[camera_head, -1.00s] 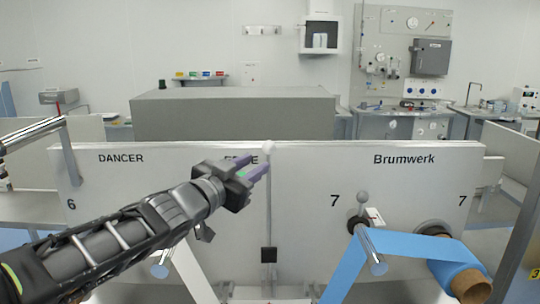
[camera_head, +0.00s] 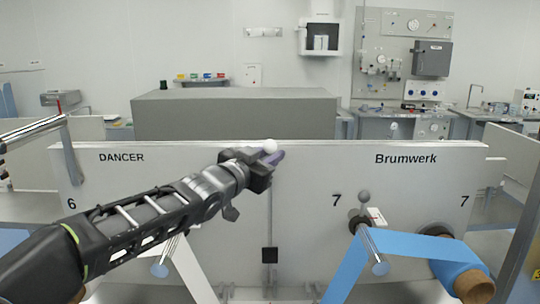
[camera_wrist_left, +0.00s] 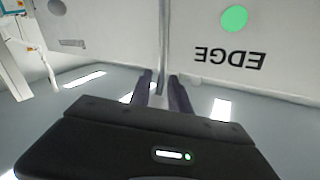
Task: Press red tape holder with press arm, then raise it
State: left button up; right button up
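A thin upright rod with a white ball knob (camera_head: 270,146) on top stands against the grey panel; a black block (camera_head: 269,255) is at its lower end. It looks like the press arm. My left gripper (camera_head: 276,156) is at the rod's top, just below and beside the ball. In the left wrist view the two dark fingers (camera_wrist_left: 159,80) are apart, with the rod (camera_wrist_left: 163,40) appearing between them and gaps showing. The gripper hides the rod's upper part in the head view. I cannot make out a red tape holder. My right gripper is out of view.
The grey panel (camera_head: 320,215) marked DANCER and Brumwerk stands across the front. To the right, a blue web (camera_head: 410,245) runs over a roller to a roll (camera_head: 470,284). A small lever with a grey ball (camera_head: 363,196) stands left of it. A grey box (camera_head: 235,115) lies behind the panel.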

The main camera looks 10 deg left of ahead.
pick_arm(q)
grip_shut()
